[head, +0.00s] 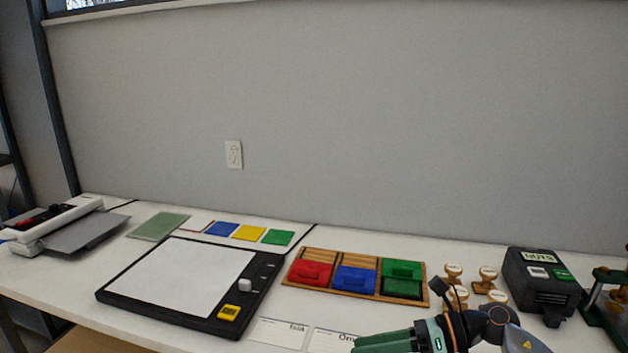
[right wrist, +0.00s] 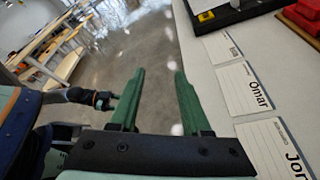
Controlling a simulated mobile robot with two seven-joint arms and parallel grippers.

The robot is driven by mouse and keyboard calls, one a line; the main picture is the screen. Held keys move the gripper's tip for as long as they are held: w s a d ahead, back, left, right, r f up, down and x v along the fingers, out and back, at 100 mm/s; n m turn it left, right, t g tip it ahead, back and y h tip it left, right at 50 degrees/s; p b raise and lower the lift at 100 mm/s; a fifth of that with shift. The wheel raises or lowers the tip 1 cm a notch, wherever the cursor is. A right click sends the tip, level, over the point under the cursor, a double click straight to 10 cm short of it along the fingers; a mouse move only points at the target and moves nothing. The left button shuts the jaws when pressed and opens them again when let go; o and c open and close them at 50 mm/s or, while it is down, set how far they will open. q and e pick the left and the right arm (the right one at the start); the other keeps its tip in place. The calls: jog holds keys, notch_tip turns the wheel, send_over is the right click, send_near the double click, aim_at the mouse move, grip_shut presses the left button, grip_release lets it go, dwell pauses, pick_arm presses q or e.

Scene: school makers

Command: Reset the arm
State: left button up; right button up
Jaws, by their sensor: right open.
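My right gripper (right wrist: 155,100) shows in the right wrist view with its two green fingers apart and nothing between them. Behind its fingers are the floor and the edge of the white table. In the head view my right arm comes in at the bottom right, and its green gripper fingers (head: 385,342) point left over the table's front edge, near the name cards. My left gripper is not seen in the head view. An arm part of mine shows at the left of the right wrist view.
On the white table (head: 50,272) stand a black-framed board (head: 182,277), a wooden tray (head: 291,278) with red, blue and green pieces, several wooden stamps (head: 487,277), and a black box labelled NUTS (head: 535,285). Name cards (head: 278,333) lie along the front edge. A laminator-like machine (head: 50,225) stands far left.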

jog(key=s+a+r+m+t+y+p, duration=0.1)
jog(key=s+a+r+m+t+y, duration=0.2)
jog(key=m, duration=0.4)
jog(key=s+d+f+m+t+h+p, duration=0.2)
jog(key=d+f+m+t+h, duration=0.35)
jog(key=m, duration=0.85)
jog(key=s+d+f+m+t+h+p, duration=0.25)
jog(key=f+m+t+h, duration=0.45)
jog(key=m, duration=0.8)
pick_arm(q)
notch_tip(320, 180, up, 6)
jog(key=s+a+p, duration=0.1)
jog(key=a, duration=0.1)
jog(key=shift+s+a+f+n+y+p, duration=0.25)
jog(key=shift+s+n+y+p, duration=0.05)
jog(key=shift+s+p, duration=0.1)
pick_arm(e)
jog(key=s+d+f+m+g+h, duration=0.2)
jog(key=s+f+m+g, duration=0.6)
jog(key=s+f, duration=0.3)
jog(key=s, duration=0.3)
jog(key=shift+s+d+f+m, duration=0.15)
jog(key=shift+s+m, duration=0.15)
jog(key=shift+s, duration=0.1)
jog(key=shift+h, duration=0.25)
